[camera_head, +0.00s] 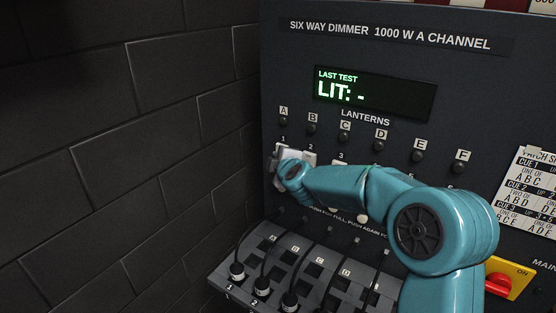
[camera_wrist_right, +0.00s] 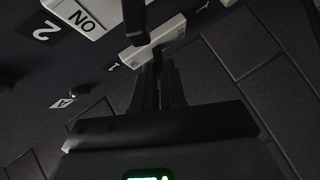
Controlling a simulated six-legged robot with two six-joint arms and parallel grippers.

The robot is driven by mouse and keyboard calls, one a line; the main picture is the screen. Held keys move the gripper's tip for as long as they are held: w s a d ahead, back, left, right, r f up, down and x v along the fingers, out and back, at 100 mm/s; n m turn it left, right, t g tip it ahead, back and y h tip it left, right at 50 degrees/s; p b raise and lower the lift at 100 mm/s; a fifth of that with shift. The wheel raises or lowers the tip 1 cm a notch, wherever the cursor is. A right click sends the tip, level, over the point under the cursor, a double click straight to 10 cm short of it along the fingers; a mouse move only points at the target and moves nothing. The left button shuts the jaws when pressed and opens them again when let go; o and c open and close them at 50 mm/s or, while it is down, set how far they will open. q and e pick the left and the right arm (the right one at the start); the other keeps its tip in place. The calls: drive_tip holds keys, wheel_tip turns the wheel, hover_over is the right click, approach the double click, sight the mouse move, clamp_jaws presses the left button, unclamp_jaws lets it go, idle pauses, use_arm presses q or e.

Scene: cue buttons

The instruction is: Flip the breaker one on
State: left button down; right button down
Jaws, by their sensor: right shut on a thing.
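Breaker one (camera_head: 278,160) is a white block under the number 1 at the left end of the breaker row, on the dark dimmer panel. My right arm reaches in from the right, and its gripper (camera_head: 290,166) is at this block, covering much of it. In the right wrist view, breaker one (camera_wrist_right: 168,37) is a white piece just beyond the fingertips. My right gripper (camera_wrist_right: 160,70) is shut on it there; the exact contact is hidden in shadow. I cannot read its switch position. Breaker two (camera_head: 309,158) sits close beside it; in the wrist view, "ON" shows on it (camera_wrist_right: 80,18).
A display (camera_head: 375,92) reads "LAST TEST LIT: -". Lantern knobs A to F run above the breakers. A patch panel (camera_head: 262,240) with black cables is below. A brick wall (camera_head: 150,130) stands close at left. A red and yellow switch (camera_head: 508,278) is at lower right.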

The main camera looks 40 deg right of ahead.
drive_tip(key=c, duration=1.5)
unclamp_jaws()
drive_tip(key=v, duration=1.6)
drive_tip(key=shift+s+r, duration=0.1)
drive_tip(key=shift+s, duration=0.1)
drive_tip(key=shift+s, duration=0.1)
